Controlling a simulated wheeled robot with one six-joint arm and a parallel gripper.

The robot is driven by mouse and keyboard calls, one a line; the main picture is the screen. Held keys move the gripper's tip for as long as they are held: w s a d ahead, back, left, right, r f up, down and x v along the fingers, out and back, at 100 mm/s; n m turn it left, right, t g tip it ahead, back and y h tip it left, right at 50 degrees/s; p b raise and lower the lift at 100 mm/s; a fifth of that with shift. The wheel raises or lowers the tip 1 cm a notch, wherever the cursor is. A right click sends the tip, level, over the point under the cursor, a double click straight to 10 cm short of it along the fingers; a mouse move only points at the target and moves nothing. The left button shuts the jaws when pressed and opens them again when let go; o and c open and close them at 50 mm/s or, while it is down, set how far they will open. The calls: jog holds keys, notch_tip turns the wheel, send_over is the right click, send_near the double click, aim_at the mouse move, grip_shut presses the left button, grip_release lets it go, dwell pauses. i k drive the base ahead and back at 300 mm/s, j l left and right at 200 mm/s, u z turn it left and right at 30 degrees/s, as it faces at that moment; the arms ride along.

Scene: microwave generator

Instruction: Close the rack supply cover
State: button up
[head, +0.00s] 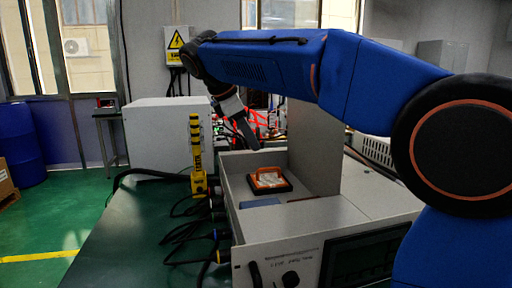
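The rack supply (290,225) is a light grey box on the green bench, with its front panel toward the bottom of the view. Its left bay is uncovered and shows an orange-framed part (268,180) inside. The cover (314,148) is a flat grey panel standing about upright at the right of the open bay. My gripper (250,136) hangs above the back left of the bay, left of the cover and seemingly apart from it. It is small and dark here, and I cannot tell whether its fingers are open or shut. My blue arm hides the cover's top.
A yellow post (197,155) and black cables (188,225) stand left of the supply. A grey cabinet (160,130) is behind. Red-lit equipment lies behind my gripper. The green bench (125,235) is clear at front left.

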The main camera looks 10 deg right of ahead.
aim_at(316, 139)
jog(key=k+j, duration=0.1)
jog(key=j, duration=0.25)
jog(key=k+j, duration=0.1)
jog(key=j, duration=0.25)
jog(key=k+j, duration=0.1)
jog(key=j, duration=0.2)
jog(key=k+j, duration=0.1)
jog(key=j, duration=0.25)
